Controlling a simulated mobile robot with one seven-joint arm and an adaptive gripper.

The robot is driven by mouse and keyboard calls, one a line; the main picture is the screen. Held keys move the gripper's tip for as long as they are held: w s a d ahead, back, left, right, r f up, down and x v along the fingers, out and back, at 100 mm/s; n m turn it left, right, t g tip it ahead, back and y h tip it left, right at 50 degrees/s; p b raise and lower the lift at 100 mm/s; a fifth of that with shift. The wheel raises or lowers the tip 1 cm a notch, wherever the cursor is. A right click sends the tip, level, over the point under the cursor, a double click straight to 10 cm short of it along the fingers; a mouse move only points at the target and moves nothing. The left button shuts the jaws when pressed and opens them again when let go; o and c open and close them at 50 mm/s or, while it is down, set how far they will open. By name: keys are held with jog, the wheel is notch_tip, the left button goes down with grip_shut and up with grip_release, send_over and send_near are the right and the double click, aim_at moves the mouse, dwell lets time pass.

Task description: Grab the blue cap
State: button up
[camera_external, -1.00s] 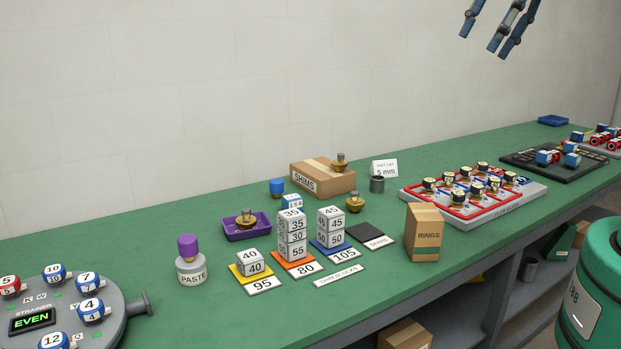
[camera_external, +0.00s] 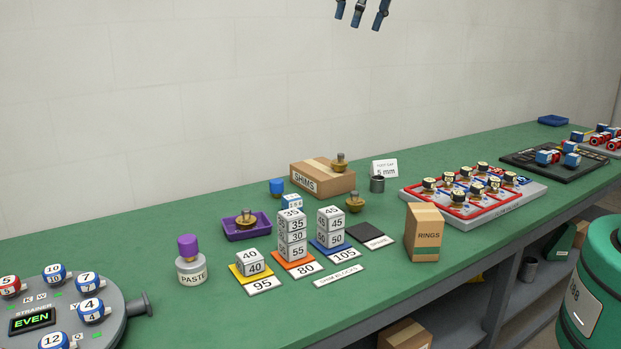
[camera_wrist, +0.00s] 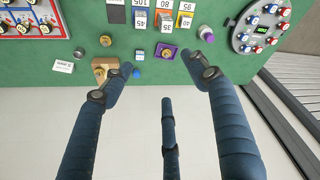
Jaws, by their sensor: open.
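The blue cap (camera_external: 276,187) sits on the green bench, left of the cardboard SHIMS box and behind the purple tray. It also shows in the wrist view (camera_wrist: 137,73), just beside the left fingertip in the picture. My gripper (camera_external: 362,12) has three dark blue fingers, seen at the top edge of the external view, high above the bench and right of the cap. In the wrist view my gripper (camera_wrist: 167,85) is open with its fingers spread and nothing between them.
Near the cap are the SHIMS box (camera_external: 322,178) with a brass knob on it, a small numbered block (camera_external: 292,201) and the purple tray (camera_external: 236,233). Stacked numbered blocks (camera_external: 292,240) and a purple-capped PASTE jar (camera_external: 191,268) stand in front. The left rear bench is clear.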

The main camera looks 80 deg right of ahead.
jog(key=w+d+f+g, duration=0.1)
jog(key=w+d+f, duration=0.25)
jog(key=w, duration=0.35)
jog(key=w+d+f, duration=0.2)
jog(key=w+d, duration=0.3)
jog(key=w, duration=0.1)
jog(key=n+g+p, duration=0.1)
jog(key=g, duration=0.1)
send_over(277, 180)
notch_tip(277, 180, down, 34)
jog(key=shift+r+y, duration=0.2)
jog(key=shift+y, duration=0.1)
jog(key=shift+s+a, duration=0.15)
jog(key=shift+f+b, duration=0.35)
jog(key=shift+f, duration=3.95)
